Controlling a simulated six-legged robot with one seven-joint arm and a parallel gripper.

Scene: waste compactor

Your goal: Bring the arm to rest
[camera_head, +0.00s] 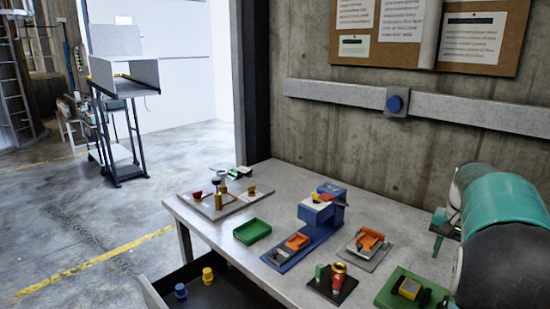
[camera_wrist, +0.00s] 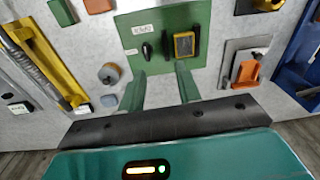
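My arm shows at the right edge of the head view as teal, white and black links (camera_head: 505,212), above the right end of the grey table (camera_head: 205,232). In the wrist view my gripper (camera_wrist: 162,82) has its two green fingers apart, with nothing between them. The fingers point at the lower edge of a green panel (camera_wrist: 163,32) with a black knob and a yellow-framed block. The same kind of green panel shows in the head view (camera_head: 388,296), partly cut off. I cannot tell the height of the fingertips above it.
The table also holds a blue fixture (camera_head: 322,208), a green tray (camera_head: 252,231), an orange-and-grey fixture (camera_head: 369,242) and a grey board with small parts (camera_head: 222,205). A dark drawer (camera_head: 215,294) stands out below the front edge. A concrete wall (camera_head: 370,130) is behind. Open floor lies left.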

